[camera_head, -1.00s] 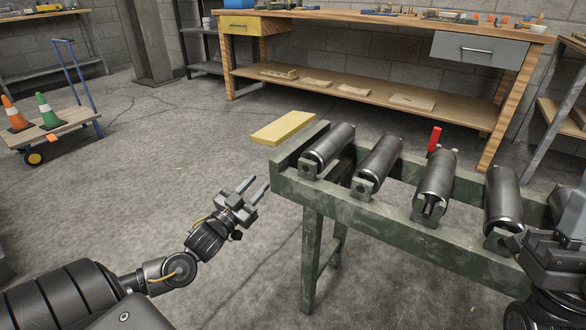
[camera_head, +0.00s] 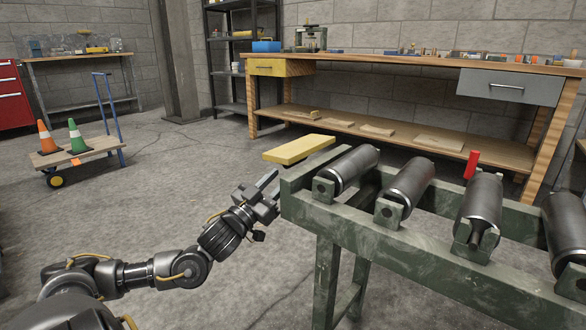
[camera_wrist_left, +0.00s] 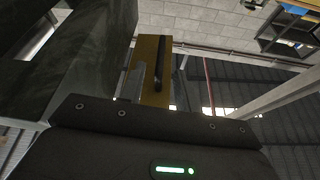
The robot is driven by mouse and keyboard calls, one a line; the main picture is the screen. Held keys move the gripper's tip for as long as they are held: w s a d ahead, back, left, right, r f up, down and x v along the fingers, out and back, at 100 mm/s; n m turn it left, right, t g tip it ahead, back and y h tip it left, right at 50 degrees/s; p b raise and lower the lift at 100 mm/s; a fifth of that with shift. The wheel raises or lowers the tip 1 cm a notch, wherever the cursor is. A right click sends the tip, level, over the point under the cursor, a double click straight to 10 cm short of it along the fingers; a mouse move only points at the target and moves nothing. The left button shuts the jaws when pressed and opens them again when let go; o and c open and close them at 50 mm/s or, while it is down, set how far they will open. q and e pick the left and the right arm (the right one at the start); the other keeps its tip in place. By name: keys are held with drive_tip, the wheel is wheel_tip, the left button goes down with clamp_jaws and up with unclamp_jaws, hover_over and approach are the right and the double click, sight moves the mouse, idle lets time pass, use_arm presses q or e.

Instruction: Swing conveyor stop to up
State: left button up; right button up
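The conveyor (camera_head: 400,238) is a green metal frame with dark rollers, at the right in the head view. A flat yellow plate (camera_head: 298,150), which looks like the conveyor stop, juts out roughly level from its far left end. It also shows in the left wrist view (camera_wrist_left: 150,95), behind my fingers. My left gripper (camera_head: 266,190) is apart from the plate, below and nearer than it in the head view, close to the frame's left end. Its fingers look parted with nothing between them. My right gripper is not in view.
A red handle (camera_head: 471,165) stands up behind the rollers. A wooden workbench (camera_head: 400,60) stands along the back wall. A cart (camera_head: 75,152) with two cones is at the far left.

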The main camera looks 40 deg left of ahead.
use_arm(q)
drive_tip(key=b+x, duration=0.1)
drive_tip(key=x, duration=0.4)
drive_tip(key=shift+w+a+b, duration=0.1)
drive_tip(key=shift+w+b, duration=0.05)
drive_tip(key=shift+b, duration=0.2)
drive_tip(key=shift+x, duration=0.85)
drive_tip(key=c, duration=0.7)
drive_tip(key=shift+r, duration=0.1)
clamp_jaws()
